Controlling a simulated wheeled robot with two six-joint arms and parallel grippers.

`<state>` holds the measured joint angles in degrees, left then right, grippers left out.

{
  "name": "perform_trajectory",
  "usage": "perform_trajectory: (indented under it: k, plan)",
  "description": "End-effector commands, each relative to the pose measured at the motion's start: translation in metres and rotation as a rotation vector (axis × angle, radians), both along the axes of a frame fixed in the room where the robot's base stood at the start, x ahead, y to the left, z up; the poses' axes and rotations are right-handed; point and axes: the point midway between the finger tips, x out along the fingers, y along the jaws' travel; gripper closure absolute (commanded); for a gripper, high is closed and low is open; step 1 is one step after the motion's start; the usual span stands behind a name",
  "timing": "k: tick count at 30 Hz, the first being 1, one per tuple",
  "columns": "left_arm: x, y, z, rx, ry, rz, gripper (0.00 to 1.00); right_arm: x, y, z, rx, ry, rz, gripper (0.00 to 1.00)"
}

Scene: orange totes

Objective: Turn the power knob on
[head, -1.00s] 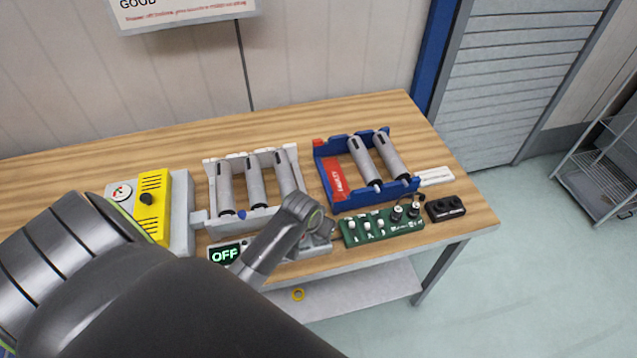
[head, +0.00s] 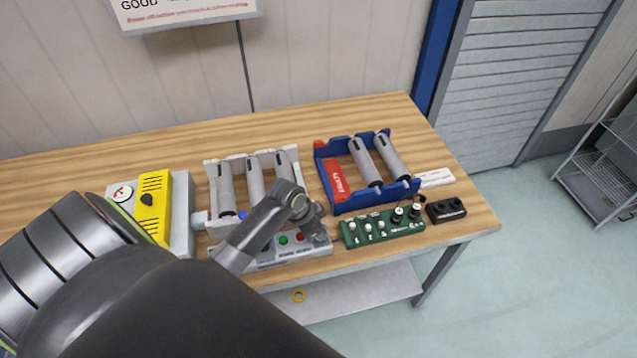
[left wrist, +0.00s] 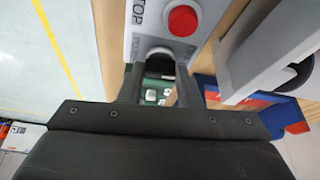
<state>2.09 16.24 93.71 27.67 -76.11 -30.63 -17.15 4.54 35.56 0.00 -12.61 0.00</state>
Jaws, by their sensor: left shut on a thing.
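The grey control panel (head: 262,262) lies at the table's front edge, with a green button (head: 283,240) and a red button (head: 300,238). The red button also shows beside the STOP lettering in the left wrist view (left wrist: 183,21). My left gripper (head: 316,226) is over the panel's right end. In the left wrist view my left gripper (left wrist: 160,82) is shut on a dark round knob (left wrist: 160,54) near the panel's end, its fingers on either side. The knob's pointer and markings are hidden, and my arm covers the panel's display. My right gripper is out of view.
A green board (head: 381,228) with several small knobs sits close to the right of the gripper. Behind stand a white rack (head: 211,172) and a blue rack (head: 335,207) with grey cylinders. A yellow box (head: 153,217) is at left.

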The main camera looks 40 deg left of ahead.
Motion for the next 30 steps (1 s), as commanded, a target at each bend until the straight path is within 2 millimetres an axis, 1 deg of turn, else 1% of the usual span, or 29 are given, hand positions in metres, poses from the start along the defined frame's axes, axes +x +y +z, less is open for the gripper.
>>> perform_trajectory:
  k: [8, 18, 24, 30]
  plan:
    - [0.003, 0.002, 0.000, 0.002, -0.003, -0.262, 0.92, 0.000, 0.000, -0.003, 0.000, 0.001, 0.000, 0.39]
    - [0.004, 0.003, -0.001, 0.001, -0.003, -0.580, 0.92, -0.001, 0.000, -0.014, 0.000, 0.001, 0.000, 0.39]
    - [0.005, 0.003, -0.001, 0.003, -0.003, -0.741, 0.92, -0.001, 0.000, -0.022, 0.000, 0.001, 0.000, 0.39]
    - [0.006, 0.003, 0.000, 0.002, -0.003, -0.860, 0.92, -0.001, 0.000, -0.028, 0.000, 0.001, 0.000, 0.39]
